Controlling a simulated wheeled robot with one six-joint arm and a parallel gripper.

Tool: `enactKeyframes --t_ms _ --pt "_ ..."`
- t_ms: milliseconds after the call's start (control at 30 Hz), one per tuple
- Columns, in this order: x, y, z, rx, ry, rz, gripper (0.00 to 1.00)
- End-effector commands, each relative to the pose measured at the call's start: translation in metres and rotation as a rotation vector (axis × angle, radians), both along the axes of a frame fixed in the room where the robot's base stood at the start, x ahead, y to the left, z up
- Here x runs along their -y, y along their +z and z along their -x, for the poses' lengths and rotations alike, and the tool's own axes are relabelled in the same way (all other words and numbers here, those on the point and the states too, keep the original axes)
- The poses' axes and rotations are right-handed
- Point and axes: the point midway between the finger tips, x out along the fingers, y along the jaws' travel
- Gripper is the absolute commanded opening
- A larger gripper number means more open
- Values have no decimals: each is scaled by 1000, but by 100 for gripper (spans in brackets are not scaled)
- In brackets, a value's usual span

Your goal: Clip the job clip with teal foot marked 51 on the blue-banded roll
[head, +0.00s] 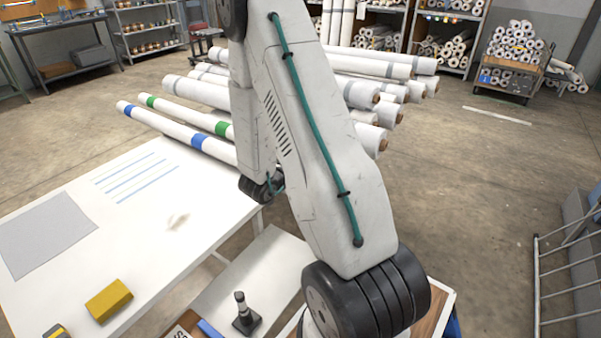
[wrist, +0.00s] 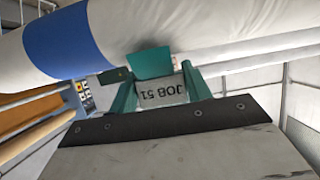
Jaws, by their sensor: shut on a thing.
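The blue-banded roll (head: 160,124) is a long white roll with blue bands, lying beyond the white table in the head view. In the wrist view the roll (wrist: 190,25) fills the top, with one wide blue band (wrist: 62,42) at left. My gripper (wrist: 160,80) is shut on the job clip (wrist: 163,95), whose plate reads JOB 51 upside down. The clip's teal foot (wrist: 150,62) is up against the roll's lower side in the picture, right of the band; I cannot tell whether it grips the roll. My arm hides the gripper and clip in the head view.
A green-banded roll (head: 180,115) lies just behind the blue-banded one, with several plain rolls (head: 200,90) beyond. The white table (head: 150,220) holds a grey sheet (head: 45,235) and a yellow block (head: 109,300). A small black stand (head: 245,315) is near the front. Open floor lies at right.

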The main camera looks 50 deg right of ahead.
Motion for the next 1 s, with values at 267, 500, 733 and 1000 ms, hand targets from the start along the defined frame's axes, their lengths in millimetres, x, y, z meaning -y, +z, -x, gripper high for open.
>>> enactKeyframes --t_ms 267,500,733,1000 --pt "0 -2 0 0 0 0 27" --pt "0 -4 0 0 0 0 27" --pt "0 -6 0 0 0 0 27" --pt "0 -8 0 0 0 0 27"
